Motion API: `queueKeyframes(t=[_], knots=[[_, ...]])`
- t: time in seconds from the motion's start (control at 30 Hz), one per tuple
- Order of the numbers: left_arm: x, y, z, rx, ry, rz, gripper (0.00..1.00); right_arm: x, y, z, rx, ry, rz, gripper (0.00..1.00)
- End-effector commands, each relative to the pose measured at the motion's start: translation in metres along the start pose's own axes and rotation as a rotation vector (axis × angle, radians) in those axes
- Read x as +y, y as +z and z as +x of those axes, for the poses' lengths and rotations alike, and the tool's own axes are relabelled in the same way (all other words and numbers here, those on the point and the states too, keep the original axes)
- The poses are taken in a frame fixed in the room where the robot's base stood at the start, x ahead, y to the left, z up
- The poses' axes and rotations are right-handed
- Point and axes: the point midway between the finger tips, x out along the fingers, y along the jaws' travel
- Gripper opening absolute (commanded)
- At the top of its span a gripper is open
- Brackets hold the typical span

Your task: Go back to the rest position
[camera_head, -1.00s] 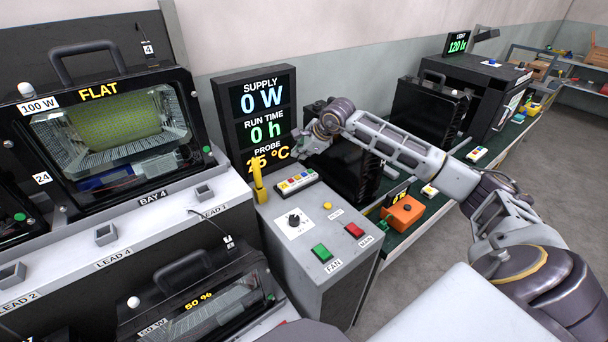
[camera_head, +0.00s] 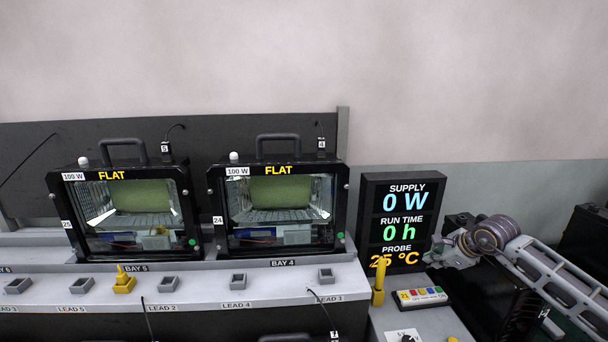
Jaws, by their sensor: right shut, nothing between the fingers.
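My right gripper (camera_head: 447,251) is at the right of the head view, just right of the display panel (camera_head: 402,222). It is shut and empty, and its fingers are small and partly unclear against the dark background. My right arm comes in from the lower right edge. My left gripper is out of view. The panel reads supply 0 W, run time 0 h and probe 25 °C.
Two floodlight housings marked FLAT, number 25 (camera_head: 131,213) and number 24 (camera_head: 278,209), stand on the bench behind a grey ledge (camera_head: 205,303) with lead sockets. A yellow probe (camera_head: 378,282) and a button strip (camera_head: 420,297) sit below the panel. A dark box (camera_head: 487,305) is under my right arm.

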Motion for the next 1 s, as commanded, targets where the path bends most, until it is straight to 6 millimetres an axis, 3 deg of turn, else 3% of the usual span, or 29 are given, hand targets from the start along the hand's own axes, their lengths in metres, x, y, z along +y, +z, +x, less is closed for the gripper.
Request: queueKeyframes(t=[0.03, 0.43, 1.0], knots=[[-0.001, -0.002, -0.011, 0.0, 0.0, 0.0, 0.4, -0.005, 0.005, -0.009, 0.0, 0.0, 0.0, 0.0], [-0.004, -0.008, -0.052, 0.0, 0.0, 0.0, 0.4, -0.023, 0.022, -0.042, 0.0, 0.0, 0.0, 0.0], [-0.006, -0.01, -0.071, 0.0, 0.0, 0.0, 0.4, -0.031, 0.031, -0.057, 0.0, 0.0, 0.0, 0.0]])
